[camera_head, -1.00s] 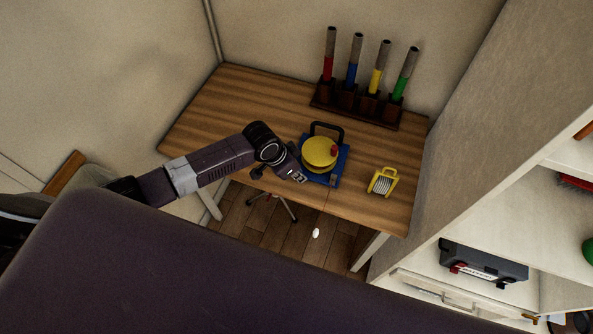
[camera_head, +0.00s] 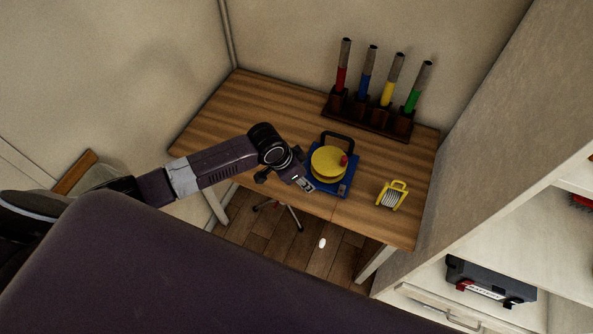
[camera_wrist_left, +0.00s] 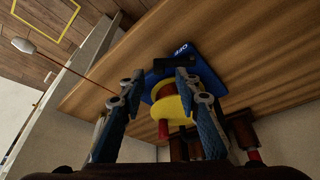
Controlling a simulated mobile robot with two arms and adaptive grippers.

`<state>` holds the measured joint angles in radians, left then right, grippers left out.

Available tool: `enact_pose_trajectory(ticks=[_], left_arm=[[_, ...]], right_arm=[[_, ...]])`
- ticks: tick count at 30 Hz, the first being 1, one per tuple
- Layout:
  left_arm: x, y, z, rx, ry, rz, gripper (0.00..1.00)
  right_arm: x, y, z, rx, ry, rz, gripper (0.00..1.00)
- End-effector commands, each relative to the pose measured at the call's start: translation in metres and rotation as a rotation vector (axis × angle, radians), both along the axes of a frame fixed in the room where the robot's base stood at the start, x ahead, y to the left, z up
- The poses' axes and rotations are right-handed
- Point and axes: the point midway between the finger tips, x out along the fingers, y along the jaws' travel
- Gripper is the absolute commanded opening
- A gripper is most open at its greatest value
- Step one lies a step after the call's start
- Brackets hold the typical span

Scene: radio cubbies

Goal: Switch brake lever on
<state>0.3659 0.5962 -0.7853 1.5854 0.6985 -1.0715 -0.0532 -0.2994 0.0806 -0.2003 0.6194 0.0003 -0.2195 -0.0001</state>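The brake device has a blue base (camera_head: 345,187), a yellow disc (camera_head: 325,165), a red knob (camera_head: 344,160) and a black handle behind. It sits on the wooden desk (camera_head: 270,105). The left wrist view shows its blue base (camera_wrist_left: 200,68) with white lettering that looks like "OFF", and its yellow disc (camera_wrist_left: 168,112) behind the fingers. My left gripper (camera_head: 302,184) is at the device's front left edge. In the left wrist view its fingers (camera_wrist_left: 160,80) stand apart, with the device beyond them. Contact cannot be told. My right gripper is not in view.
A dark rack (camera_head: 367,119) with red, blue, yellow and green tubes stands at the back of the desk. A small yellow-framed item (camera_head: 393,196) is at the right. White shelving (camera_head: 500,240) with a grey case (camera_head: 489,281) stands further right. The desk's left side is clear.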

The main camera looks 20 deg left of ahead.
Motion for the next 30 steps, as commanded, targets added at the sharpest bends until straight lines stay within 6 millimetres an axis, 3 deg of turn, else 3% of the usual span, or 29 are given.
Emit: enact_pose_trajectory(ticks=[6, 12, 18, 30], left_arm=[[-0.012, 0.012, 0.043, 0.002, -0.004, -0.002, 0.30], [-0.022, 0.020, 0.072, 0.001, -0.002, -0.001, 0.30], [-0.027, 0.023, 0.084, 0.000, 0.000, 0.001, 0.30], [-0.027, 0.022, 0.085, 0.000, 0.000, 0.000, 0.30]], right_arm=[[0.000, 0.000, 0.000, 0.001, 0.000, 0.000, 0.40], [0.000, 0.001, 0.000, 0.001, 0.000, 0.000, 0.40], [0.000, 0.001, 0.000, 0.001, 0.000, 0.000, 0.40], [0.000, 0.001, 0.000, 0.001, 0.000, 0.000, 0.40]])
